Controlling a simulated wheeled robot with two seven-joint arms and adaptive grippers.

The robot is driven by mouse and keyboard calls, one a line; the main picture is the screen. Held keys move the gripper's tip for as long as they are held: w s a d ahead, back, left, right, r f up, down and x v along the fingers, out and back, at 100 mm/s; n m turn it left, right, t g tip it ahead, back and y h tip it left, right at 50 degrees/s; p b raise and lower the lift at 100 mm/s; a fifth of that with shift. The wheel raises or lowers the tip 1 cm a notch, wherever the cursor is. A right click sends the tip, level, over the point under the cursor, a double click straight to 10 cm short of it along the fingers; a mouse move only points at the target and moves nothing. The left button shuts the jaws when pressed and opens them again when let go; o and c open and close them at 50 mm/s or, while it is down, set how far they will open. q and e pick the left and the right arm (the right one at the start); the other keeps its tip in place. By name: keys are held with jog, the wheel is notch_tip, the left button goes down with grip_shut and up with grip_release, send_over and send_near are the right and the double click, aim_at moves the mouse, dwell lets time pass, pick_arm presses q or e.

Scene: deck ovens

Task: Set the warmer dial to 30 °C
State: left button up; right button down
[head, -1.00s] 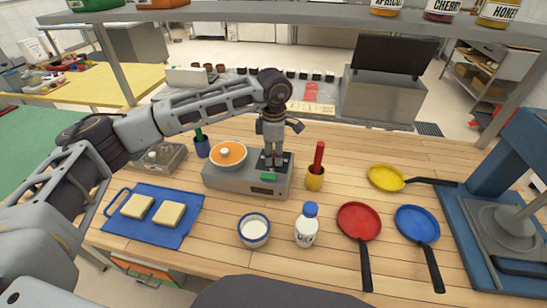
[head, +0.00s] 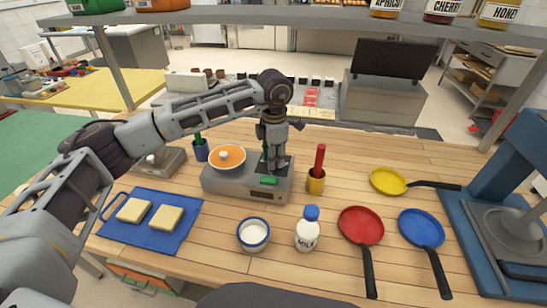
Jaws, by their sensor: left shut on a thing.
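The warmer (head: 222,187) is a grey box on the wooden counter, with an orange round pan on its left, a green button (head: 268,181) and a small dark display (head: 262,194) on its front. The display is too small to read. My left gripper (head: 275,165) points straight down onto the right part of the warmer's top and is shut on the dial there. The dial itself is hidden by the fingers, so its setting cannot be seen. My right gripper is out of view.
A yellow cup (head: 315,184) with a red-handled tool stands close to the warmer's right. A milk bottle (head: 307,232) and a white bowl (head: 253,234) stand in front. A blue board (head: 120,237) lies at left; red, blue and yellow pans lie at right. A shelf (head: 300,14) spans overhead.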

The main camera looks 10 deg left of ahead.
pick_arm(q)
jog(key=o, duration=1)
jog(key=shift+o, duration=0.2)
notch_tip(320, 180, up, 12)
jog(key=shift+s, duration=0.15)
jog(key=shift+d, duration=0.1)
dwell(0.4)
